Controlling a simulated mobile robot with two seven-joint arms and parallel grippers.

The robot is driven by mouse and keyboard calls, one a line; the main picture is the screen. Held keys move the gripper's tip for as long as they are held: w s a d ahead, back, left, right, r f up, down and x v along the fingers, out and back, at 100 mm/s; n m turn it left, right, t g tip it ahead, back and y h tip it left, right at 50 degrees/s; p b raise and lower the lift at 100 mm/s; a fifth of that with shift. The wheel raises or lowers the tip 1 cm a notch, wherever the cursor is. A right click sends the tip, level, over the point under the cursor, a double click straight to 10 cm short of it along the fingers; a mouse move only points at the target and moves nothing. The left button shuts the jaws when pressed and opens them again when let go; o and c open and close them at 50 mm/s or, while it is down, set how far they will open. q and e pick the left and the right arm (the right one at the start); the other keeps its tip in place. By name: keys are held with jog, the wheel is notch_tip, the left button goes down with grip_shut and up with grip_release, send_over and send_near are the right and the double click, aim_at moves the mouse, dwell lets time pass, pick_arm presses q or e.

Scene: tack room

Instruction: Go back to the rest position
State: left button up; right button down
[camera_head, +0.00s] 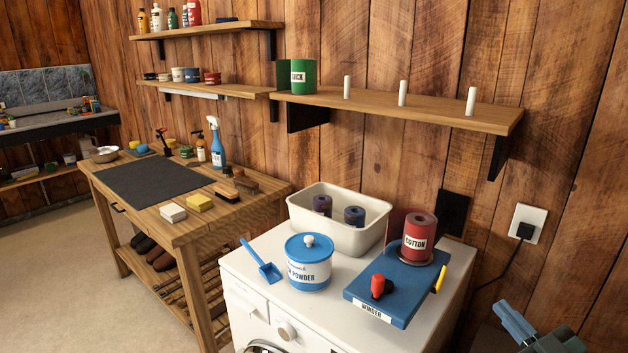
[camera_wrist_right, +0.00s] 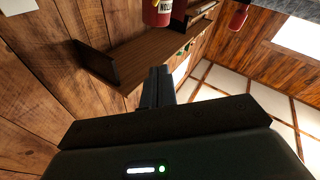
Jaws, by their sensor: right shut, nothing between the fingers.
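My right gripper (camera_head: 515,322) is at the lower right edge of the head view, to the right of the white washing machine (camera_head: 250,262). Its fingers are shut with nothing between them and also show in the right wrist view (camera_wrist_right: 157,88). It is apart from the blue board (camera_head: 400,290) and the red roll labelled COTTON (camera_head: 419,238) standing on that board. Part of a red labelled roll (camera_wrist_right: 157,14) shows at the top of the wrist view. My left gripper is not in view.
On the machine are a blue-lidded powder tub (camera_head: 309,272), a blue scoop (camera_head: 262,262) and a cream bin (camera_head: 300,209) holding dark rolls. A shelf with white pegs (camera_head: 440,111) is above. A plug and socket (camera_head: 527,228) are on the wall. A workbench (camera_head: 180,229) stands left.

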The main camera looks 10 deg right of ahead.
jog(key=s+a+f+m+g+h, duration=0.1)
jog(key=s+a+f+g, duration=0.2)
jog(key=a+f, duration=0.4)
jog(key=s+a+f+m+g, duration=0.1)
jog(key=s+a+f+g, duration=0.1)
jog(key=a+f, duration=0.5)
jog(key=s+a+f+g+y, duration=0.1)
jog(key=s+a+f+g, duration=0.3)
jog(key=a, duration=0.7)
notch_tip(320, 180, down, 5)
jog(key=shift+s+a+r, duration=0.15)
jog(key=shift+s+a, duration=0.2)
jog(key=shift+s, duration=0.85)
